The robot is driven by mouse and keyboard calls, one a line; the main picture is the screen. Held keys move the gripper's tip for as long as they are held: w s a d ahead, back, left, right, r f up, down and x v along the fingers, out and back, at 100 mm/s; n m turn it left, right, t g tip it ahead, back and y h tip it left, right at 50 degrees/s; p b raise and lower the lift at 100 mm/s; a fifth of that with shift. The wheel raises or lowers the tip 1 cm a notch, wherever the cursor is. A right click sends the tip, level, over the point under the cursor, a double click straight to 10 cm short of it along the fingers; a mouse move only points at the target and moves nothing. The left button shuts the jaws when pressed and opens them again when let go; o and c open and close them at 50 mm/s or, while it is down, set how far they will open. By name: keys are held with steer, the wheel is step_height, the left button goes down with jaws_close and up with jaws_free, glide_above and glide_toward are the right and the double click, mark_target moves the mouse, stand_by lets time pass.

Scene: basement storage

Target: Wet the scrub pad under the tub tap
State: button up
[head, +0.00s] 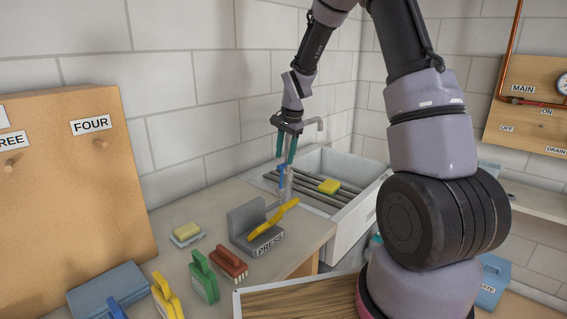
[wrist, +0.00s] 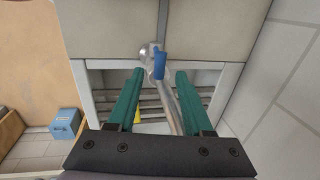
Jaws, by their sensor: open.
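The yellow scrub pad (head: 329,186) lies on the dark bars across the white tub (head: 345,228). In the wrist view a bit of yellow, seemingly the pad (wrist: 137,117), shows beside the left finger, which hides the rest. The tap has a blue handle (wrist: 159,64) and a metal spout (wrist: 181,108) reaching over the tub. The blue handle (head: 281,173) also shows in the head view, just below my fingertips. My gripper (head: 286,160) is open and empty, with teal fingers pointing down. In the wrist view the handle appears between and beyond the fingertips (wrist: 160,74). I cannot tell whether water runs.
A grey press (head: 245,222) with a yellow lever stands on the counter left of the tub. A pale yellow block on a dish (head: 187,234) and several coloured brushes (head: 203,280) are nearer. A pegboard (head: 70,190) is at left. Walls stand close behind.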

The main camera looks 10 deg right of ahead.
mark_target(283, 164)
steer(key=shift+w+a+f, duration=0.1)
steer(key=shift+w+f, duration=0.05)
steer(key=shift+f, duration=0.7)
steer(key=shift+w+a+f, duration=0.1)
steer(key=shift+f, duration=0.7)
jaws_close()
